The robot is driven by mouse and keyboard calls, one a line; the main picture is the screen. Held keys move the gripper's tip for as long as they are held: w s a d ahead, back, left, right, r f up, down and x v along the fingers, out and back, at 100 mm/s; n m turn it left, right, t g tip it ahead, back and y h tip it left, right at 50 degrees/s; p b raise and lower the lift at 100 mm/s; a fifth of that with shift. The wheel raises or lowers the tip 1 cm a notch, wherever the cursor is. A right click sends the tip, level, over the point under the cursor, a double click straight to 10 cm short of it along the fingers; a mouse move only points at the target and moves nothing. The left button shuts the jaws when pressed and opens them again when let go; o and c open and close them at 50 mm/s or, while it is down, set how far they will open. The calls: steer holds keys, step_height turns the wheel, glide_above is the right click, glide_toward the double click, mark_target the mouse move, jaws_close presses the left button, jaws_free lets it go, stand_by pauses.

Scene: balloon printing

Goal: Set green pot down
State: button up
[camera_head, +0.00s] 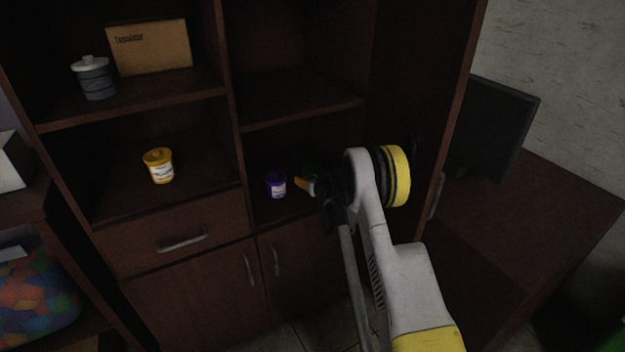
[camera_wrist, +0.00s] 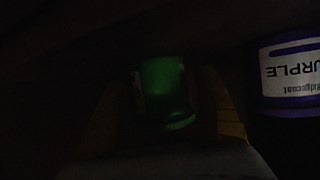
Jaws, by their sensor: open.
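The green pot (camera_wrist: 163,88) is dark in the wrist view, between the two yellowish fingers of my gripper (camera_wrist: 165,105). The fingers stand apart, one on each side of it; contact cannot be made out in the gloom. In the head view my gripper (camera_head: 306,184) reaches into the lower right compartment of the cabinet (camera_head: 290,212). Only a dim greenish patch shows there by the yellow fingers, and my arm hides most of the pot. A purple pot (camera_head: 276,184) stands on that shelf to the left of my gripper. Its label reads inverted in the wrist view (camera_wrist: 290,72).
A yellow pot (camera_head: 159,166) stands in the left compartment. A grey pot (camera_head: 94,78) and a cardboard box (camera_head: 151,47) are on the shelf above. The cabinet's divider (camera_head: 238,165) and right side wall (camera_head: 432,130) bound the compartments. A monitor (camera_head: 495,120) stands at right.

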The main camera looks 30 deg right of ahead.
steer(key=p+v, duration=0.3)
steer(key=v, duration=0.8)
steer(key=shift+s+r+p, duration=0.3)
steer(key=shift+r+p, duration=0.05)
steer(key=s+a+r+n+g+y, duration=0.1)
steer(key=s+a+r, duration=0.4)
steer(key=r, duration=0.2)
steer(key=s+a+r+g+y, duration=0.1)
steer(key=s+a+r, duration=0.35)
steer(key=r, duration=0.35)
steer(key=s+a+r+n+g, duration=0.1)
steer(key=s+a+r, duration=0.3)
steer(key=a+r, duration=0.25)
steer(key=s+a+g, duration=0.1)
steer(key=s+a, duration=0.2)
steer(key=s, duration=1)
steer(key=s+a+g, duration=0.2)
steer(key=s+a, duration=0.1)
steer(key=s, duration=1.1)
steer(key=shift+a+r+y, duration=0.4)
steer(key=shift+r, duration=0.05)
